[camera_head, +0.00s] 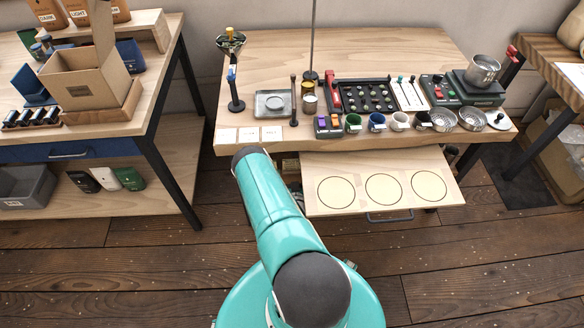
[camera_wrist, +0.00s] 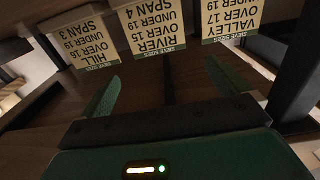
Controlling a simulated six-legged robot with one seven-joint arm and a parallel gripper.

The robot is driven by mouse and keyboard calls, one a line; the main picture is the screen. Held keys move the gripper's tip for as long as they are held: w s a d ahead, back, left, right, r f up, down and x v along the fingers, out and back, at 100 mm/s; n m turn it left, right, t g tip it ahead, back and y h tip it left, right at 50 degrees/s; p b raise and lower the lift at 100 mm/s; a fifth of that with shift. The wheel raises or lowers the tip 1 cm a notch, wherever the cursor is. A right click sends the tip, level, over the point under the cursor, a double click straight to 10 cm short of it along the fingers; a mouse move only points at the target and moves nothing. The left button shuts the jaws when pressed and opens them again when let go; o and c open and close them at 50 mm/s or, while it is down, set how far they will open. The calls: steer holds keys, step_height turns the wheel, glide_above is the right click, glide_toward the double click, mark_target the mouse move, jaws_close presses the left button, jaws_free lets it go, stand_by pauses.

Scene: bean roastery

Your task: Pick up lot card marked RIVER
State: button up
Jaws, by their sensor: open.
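The RIVER lot card (camera_wrist: 153,25) is cream with a dark green band and shows upside down in the wrist view, between the HILL card (camera_wrist: 82,42) and the VALLEY card (camera_wrist: 232,18). In the head view the three cards lie in a row at the table's front left edge, with the RIVER card (camera_head: 248,134) in the middle; their print is too small to read there. My gripper (camera_wrist: 164,70) is open and empty, its two green fingers pointing toward the RIVER card with a gap left. My arm hides it in the head view.
The wooden table (camera_head: 390,55) carries a grey tray (camera_head: 272,104), a black bean tray (camera_head: 362,97) and several cups behind and right of the cards. An open drawer (camera_head: 320,207) with three circles juts out to the right of my arm.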

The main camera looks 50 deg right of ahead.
mark_target(292, 160)
steer(key=x, duration=0.6)
steer(key=shift+w+d+f, duration=0.15)
steer(key=shift+w+d, duration=0.1)
steer(key=shift+c, duration=0.4)
steer(key=c, duration=1.2)
